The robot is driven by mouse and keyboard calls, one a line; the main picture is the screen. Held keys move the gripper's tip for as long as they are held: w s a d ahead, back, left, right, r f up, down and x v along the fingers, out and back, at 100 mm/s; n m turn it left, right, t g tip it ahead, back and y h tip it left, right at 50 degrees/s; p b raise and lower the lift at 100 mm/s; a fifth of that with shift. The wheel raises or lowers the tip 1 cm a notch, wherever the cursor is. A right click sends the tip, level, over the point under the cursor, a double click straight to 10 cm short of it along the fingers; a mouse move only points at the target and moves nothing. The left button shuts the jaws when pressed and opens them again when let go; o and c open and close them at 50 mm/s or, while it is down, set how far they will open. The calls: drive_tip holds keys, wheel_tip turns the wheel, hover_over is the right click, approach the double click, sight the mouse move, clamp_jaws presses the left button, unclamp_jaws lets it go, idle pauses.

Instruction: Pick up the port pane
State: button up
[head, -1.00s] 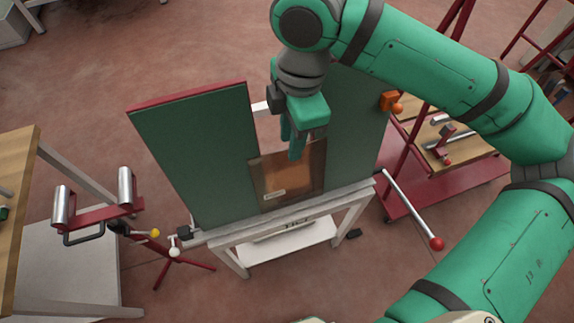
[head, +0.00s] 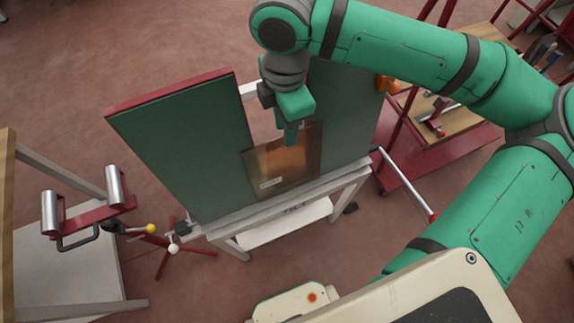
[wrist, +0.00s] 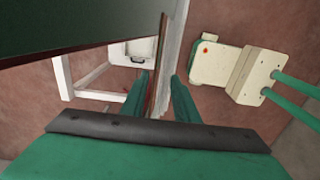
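The port pane, taken to be the brownish see-through pane (head: 285,168) with a small pale label, stands on the edger's pale ledge (head: 290,205) in the gap between two green backing panels (head: 185,155). My gripper (head: 291,140) points down at the pane's top edge, with one finger showing in front of it. In the wrist view my gripper (wrist: 159,78) has its two fingers apart, with a thin brown edge, seemingly the pane, and the pale ledge showing between them. The far finger is hidden in the head view.
A roller stand (head: 90,215) with two metal rollers is at left, near a wooden-topped table (head: 7,190). A red rack (head: 420,165) stands at right. A metal lever (head: 400,180) sticks out from the edger's right side. Floor is clear behind the panels.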

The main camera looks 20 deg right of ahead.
drive_tip(key=shift+w+a+f, duration=0.1)
drive_tip(key=shift+w+f, duration=0.05)
drive_tip(key=shift+f, duration=0.95)
drive_tip(key=shift+w+a+f, duration=0.1)
drive_tip(key=shift+w+f, duration=0.05)
drive_tip(key=shift+f, duration=0.95)
clamp_jaws()
